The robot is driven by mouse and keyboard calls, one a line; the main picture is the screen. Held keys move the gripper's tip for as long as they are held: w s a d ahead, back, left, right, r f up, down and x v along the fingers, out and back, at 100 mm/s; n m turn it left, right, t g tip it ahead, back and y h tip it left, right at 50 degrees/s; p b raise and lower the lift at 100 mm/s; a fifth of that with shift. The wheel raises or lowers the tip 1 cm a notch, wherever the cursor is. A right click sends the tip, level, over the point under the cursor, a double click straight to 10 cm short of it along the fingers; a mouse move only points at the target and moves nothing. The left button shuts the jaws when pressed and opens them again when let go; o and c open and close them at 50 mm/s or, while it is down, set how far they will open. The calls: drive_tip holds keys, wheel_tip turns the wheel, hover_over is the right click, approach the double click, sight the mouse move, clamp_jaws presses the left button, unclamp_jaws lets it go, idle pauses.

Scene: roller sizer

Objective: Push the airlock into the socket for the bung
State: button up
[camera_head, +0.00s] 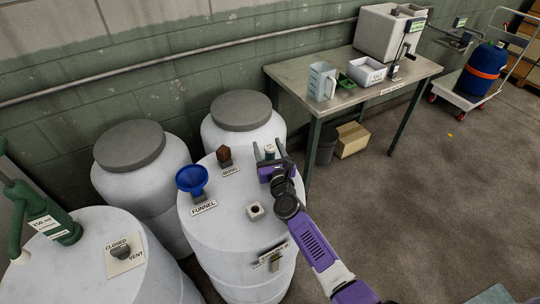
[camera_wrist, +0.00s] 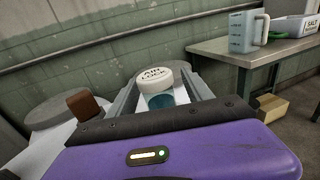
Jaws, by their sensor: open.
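The airlock (camera_wrist: 157,78), with a white cap marked AIR LOCK and a teal body, stands between my fingers in the wrist view. In the head view the airlock (camera_head: 270,151) is small and partly hidden by my gripper (camera_head: 268,149). My gripper is open, with one finger on each side of the airlock; I cannot tell whether either touches it. The brown bung (camera_head: 224,155) sits behind its BUNG label on the white barrel top, and also shows in the wrist view (camera_wrist: 86,104).
A blue funnel (camera_head: 192,180) stands at the barrel's left. Grey-lidded drums (camera_head: 128,146) stand behind. A drum with a CLOSED/VENT knob (camera_head: 122,249) is at front left. A bench (camera_head: 341,100) with a jug (camera_head: 322,81) is at the back right. Open floor lies right.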

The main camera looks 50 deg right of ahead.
clamp_jaws()
drive_tip(key=shift+r, duration=0.15)
wheel_tip(320, 180, up, 20)
drive_tip(key=p, duration=0.6)
drive_tip(key=shift+p, duration=0.4)
idle(0.4)
